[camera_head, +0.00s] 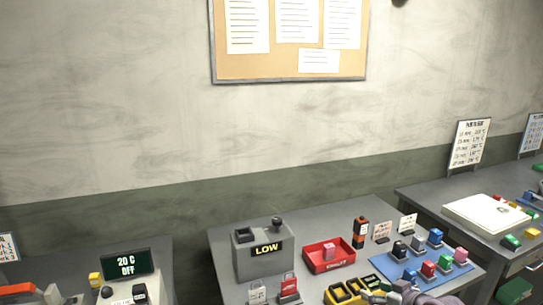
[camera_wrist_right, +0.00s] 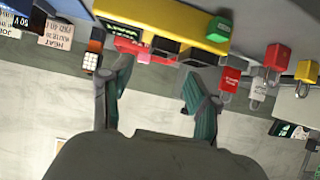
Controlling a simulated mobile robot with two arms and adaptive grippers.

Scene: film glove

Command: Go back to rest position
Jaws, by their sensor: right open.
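My right gripper (camera_head: 405,292) shows at the bottom edge of the head view, in front of the middle table and beside a yellow holder with dark slots (camera_head: 350,291). Most of that arm is outside the picture. In the right wrist view the two fingers of the right gripper (camera_wrist_right: 157,95) stand apart with only a pale surface between them. Nothing is held. My left gripper is not in view.
The middle table (camera_head: 320,225) bears a grey LOW box (camera_head: 262,256), a red tray (camera_head: 315,267) with a pink block, padlocks (camera_head: 289,288) and a blue mat (camera_head: 398,270) with several coloured pieces. A right table (camera_head: 420,195) and left table (camera_head: 165,262) flank it.

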